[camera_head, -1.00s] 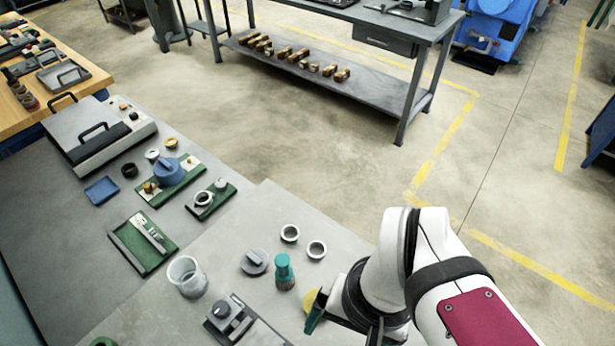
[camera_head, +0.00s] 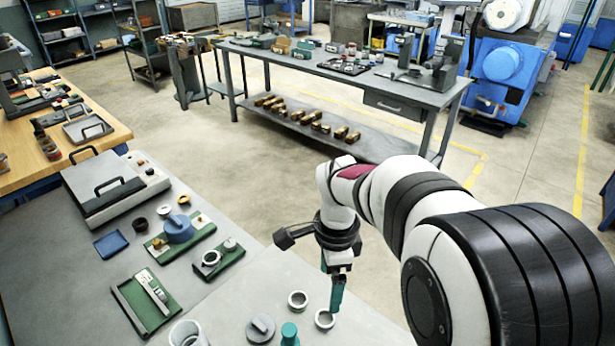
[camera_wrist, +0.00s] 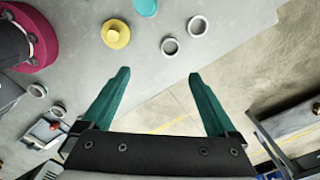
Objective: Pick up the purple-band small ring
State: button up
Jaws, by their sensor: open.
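Two small metal rings lie side by side on the grey bench: one ring (camera_head: 298,299) farther back and another ring (camera_head: 325,319) nearer. In the wrist view they are one ring (camera_wrist: 169,46) and a second ring (camera_wrist: 197,26), both beyond the fingertips. No purple band is discernible on either, so I cannot tell which is the purple-band small ring. My gripper (camera_head: 336,300) points down above the bench by the nearer ring. In the wrist view my gripper (camera_wrist: 158,75) has its teal fingers wide apart, with nothing between them.
A yellow disc (camera_wrist: 116,34) shows in the wrist view. Green trays (camera_head: 147,300) lie farther left. The bench's edge is close behind the rings.

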aim_at(325, 322)
jog(key=shift+m, duration=0.9)
jog(key=w+f, duration=0.1)
jog(key=f, duration=1.1)
jog(key=w+f, duration=0.1)
jog(key=f, duration=0.5)
jog(key=shift+w, duration=0.3)
jog(key=shift+r, duration=0.1)
jog(key=shift+c, duration=0.2)
grip_shut()
